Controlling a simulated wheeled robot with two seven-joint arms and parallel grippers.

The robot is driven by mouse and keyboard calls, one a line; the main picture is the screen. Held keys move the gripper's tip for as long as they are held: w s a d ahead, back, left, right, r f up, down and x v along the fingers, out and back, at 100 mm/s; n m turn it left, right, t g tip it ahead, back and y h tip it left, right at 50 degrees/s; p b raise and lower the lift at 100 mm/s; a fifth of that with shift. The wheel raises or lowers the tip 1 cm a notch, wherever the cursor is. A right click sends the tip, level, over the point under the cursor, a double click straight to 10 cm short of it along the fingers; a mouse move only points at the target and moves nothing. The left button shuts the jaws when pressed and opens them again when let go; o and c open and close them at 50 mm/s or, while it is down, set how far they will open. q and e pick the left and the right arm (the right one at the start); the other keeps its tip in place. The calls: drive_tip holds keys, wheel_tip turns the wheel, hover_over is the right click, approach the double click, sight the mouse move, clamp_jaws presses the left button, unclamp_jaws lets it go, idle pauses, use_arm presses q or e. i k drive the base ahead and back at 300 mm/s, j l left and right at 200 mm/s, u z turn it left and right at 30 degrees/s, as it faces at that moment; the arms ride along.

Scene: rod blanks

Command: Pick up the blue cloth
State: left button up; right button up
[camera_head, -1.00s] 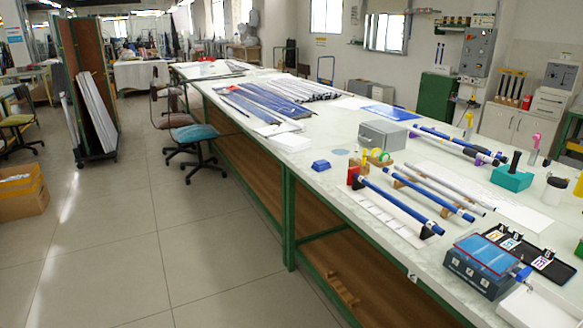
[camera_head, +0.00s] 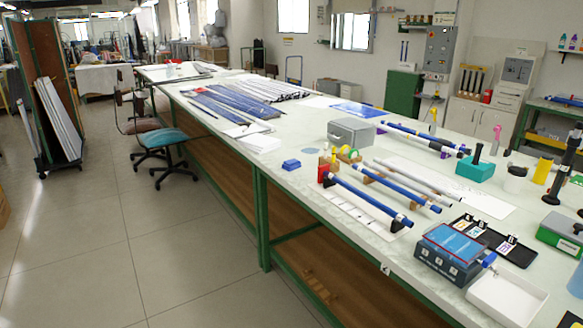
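Several blue things lie on the long workbench (camera_head: 232,140), and I cannot tell for sure which is the blue cloth. A small folded-looking blue piece (camera_head: 291,164) lies near the bench's front edge, left of the rods. A flat pale blue patch (camera_head: 310,152) lies just behind it. A flat bright blue sheet (camera_head: 361,110) lies farther back, behind the grey box. Neither of my grippers shows in this view.
A grey box (camera_head: 351,132) stands mid-bench. Blue and grey rods (camera_head: 369,201) rest on holders to the right. A blue-topped device (camera_head: 449,252) and white tray (camera_head: 507,297) sit near the front edge. A teal chair (camera_head: 165,138) stands left of the bench; the floor in front is clear.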

sight(290, 165)
drive_tip(key=i+j, duration=0.5)
drive_tip(key=i, duration=0.25)
drive_tip(key=i+j+z, duration=0.1)
drive_tip(key=i+j, duration=0.45)
drive_tip(key=i, duration=0.2)
drive_tip(key=i+j, duration=0.55)
drive_tip(key=i, duration=0.2)
drive_tip(key=l+z, duration=0.05)
